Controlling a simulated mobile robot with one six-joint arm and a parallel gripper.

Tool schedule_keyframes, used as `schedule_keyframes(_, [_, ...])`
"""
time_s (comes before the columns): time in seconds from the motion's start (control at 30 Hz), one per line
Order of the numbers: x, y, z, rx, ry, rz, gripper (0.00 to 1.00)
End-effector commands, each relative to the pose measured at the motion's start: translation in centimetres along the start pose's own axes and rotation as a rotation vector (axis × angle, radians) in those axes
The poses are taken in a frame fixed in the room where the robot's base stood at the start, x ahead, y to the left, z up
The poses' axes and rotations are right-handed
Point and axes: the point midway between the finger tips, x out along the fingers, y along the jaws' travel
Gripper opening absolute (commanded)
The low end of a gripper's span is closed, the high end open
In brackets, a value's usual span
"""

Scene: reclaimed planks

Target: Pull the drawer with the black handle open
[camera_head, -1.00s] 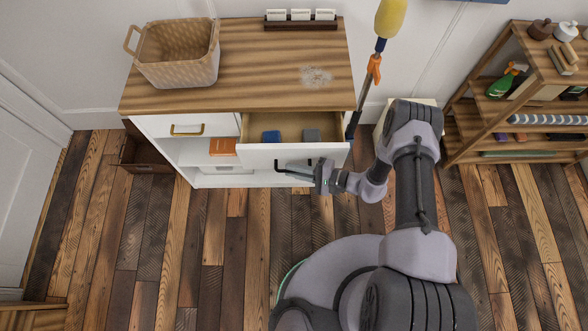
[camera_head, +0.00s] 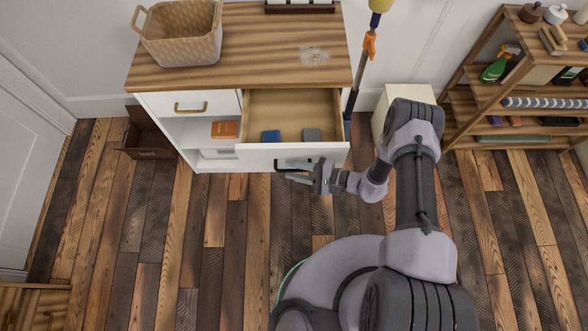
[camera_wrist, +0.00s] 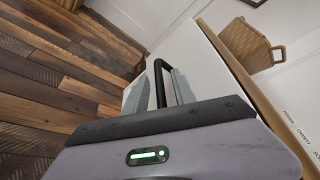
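The white drawer (camera_head: 258,155) with the black handle (camera_head: 283,165) is at the right of the cabinet's upper row. It stands well out from the cabinet, and its inside shows a blue item (camera_head: 270,136) and a grey item (camera_head: 311,134). My gripper (camera_head: 297,172) is at the drawer front, at the handle. In the wrist view, the black handle (camera_wrist: 159,80) lies between the two fingers of my gripper (camera_wrist: 160,92). The fingers hold around it; their exact contact is hard to see.
A second drawer with a brass handle (camera_head: 191,108) is shut at the left. A woven basket (camera_head: 180,40) stands on the wooden cabinet top (camera_head: 270,60). A shelf (camera_head: 480,90) stands at the right, a brown box (camera_head: 148,140) at the left. The plank floor in front is clear.

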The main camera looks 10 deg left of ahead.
Motion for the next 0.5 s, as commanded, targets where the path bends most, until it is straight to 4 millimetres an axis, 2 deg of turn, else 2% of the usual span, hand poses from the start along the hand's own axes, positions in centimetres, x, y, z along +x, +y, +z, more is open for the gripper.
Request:
schedule_keyframes(0.4, [0.00,0.01,0.03,0.000,-0.001,0.000,0.33])
schedule_keyframes(0.5, [-0.56,-0.08,0.00,0.001,0.001,-0.001,0.33])
